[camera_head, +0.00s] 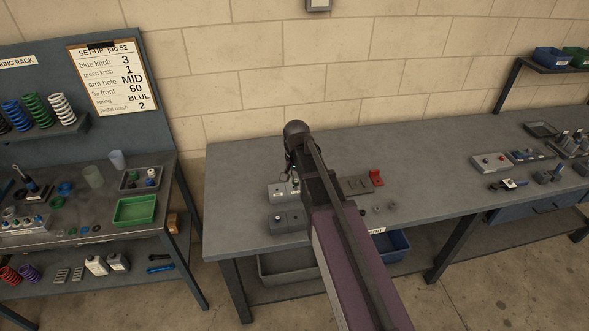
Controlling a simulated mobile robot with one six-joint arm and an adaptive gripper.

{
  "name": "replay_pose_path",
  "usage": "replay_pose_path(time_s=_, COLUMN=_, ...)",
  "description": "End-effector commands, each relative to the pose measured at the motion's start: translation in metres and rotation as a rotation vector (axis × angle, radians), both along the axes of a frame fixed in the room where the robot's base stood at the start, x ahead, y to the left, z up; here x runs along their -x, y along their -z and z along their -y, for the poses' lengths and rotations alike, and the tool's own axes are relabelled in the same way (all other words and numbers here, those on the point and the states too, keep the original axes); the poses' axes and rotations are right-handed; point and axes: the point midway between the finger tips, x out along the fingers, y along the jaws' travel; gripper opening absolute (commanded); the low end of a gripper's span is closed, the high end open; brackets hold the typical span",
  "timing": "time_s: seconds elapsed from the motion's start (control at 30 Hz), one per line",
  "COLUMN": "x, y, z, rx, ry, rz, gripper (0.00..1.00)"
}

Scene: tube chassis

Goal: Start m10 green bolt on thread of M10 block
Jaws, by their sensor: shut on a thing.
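My arm reaches over the grey workbench (430,150), and my gripper (292,176) points down near its left end. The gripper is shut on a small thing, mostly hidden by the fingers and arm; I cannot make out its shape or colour. A light grey block (277,192) with small labels sits right below the fingertips. A darker grey block (288,222) sits just in front of it. The labels are too small to read, so I cannot tell which is the M10 block. I cannot make out the green bolt. Contact between gripper and block is unclear.
A dark plate (357,185) and a red stand (376,177) are right of my arm, with small round parts in front. Grey bins (492,162) and fixtures stand further right. A spring rack bench with a green tray (135,211) is at left. The bench's middle is clear.

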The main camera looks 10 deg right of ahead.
Motion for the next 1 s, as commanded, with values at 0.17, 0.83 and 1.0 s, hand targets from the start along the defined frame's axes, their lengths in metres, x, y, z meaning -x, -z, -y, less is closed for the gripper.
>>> replay_pose_path(time_s=0.17, x=-0.003, y=0.002, z=0.003, rx=0.000, ry=0.004, rz=0.000, gripper=0.00)
replay_pose_path(time_s=0.83, x=-0.115, y=0.068, z=0.018, rx=0.002, ry=0.006, rz=-0.001, gripper=0.00)
replay_pose_path(time_s=1.0, x=-0.130, y=0.075, z=0.021, rx=0.002, ry=0.007, rz=-0.001, gripper=0.00)
